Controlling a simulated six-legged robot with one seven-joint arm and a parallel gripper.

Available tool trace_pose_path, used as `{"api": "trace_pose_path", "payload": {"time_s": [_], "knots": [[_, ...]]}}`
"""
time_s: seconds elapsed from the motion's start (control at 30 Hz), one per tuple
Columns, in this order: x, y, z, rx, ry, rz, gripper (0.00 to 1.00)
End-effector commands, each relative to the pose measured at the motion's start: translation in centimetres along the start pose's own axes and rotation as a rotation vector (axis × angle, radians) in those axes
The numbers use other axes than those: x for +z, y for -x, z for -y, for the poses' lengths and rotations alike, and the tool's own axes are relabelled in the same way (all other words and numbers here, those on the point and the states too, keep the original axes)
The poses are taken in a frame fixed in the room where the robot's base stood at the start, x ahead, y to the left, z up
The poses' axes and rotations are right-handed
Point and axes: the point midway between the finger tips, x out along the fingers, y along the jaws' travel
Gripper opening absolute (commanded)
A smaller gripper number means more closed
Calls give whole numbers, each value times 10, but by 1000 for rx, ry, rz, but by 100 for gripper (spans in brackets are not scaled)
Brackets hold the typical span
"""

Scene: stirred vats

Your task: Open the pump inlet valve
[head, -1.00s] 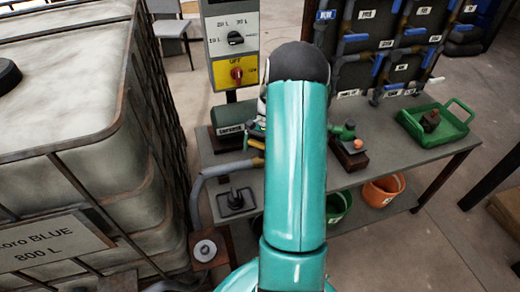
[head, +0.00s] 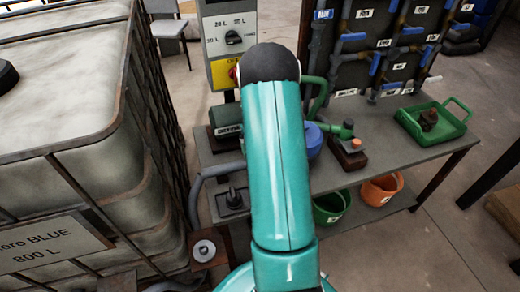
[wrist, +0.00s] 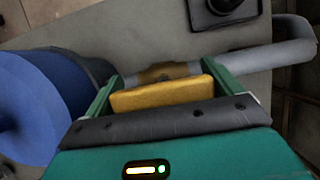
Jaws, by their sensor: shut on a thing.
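In the wrist view my gripper (wrist: 160,76) is shut on a yellow valve handle (wrist: 165,95), with one green finger at each end of it. The handle looks roughly in line with the pipe behind it. A brass-coloured valve body (wrist: 165,72) shows just beyond the handle, on that pipe. A grey hose (wrist: 270,55) leads off to the right. A large blue round body (wrist: 35,100) is at the left. In the head view my arm hides the gripper and the valve. The blue body (head: 313,141) shows just right of my arm.
A control panel (head: 231,40) stands behind the bench (head: 395,150). A green tray (head: 440,135) sits at the bench's right. Green (head: 328,210) and orange (head: 381,190) buckets are on the lower shelf. A caged white tank (head: 75,150) stands close on the left.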

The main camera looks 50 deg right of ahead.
Motion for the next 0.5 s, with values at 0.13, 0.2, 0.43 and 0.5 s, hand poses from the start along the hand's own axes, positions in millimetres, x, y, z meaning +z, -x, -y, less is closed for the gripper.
{"api": "trace_pose_path", "payload": {"time_s": [0.13, 0.2, 0.43, 0.5], "knots": [[0, 2, 0, 10, 22, -4, 68], [-1, 2, 0, 12, 27, -4, 68], [-1, 2, 0, 13, 30, -4, 68], [-1, 2, 0, 13, 30, -4, 68]]}}
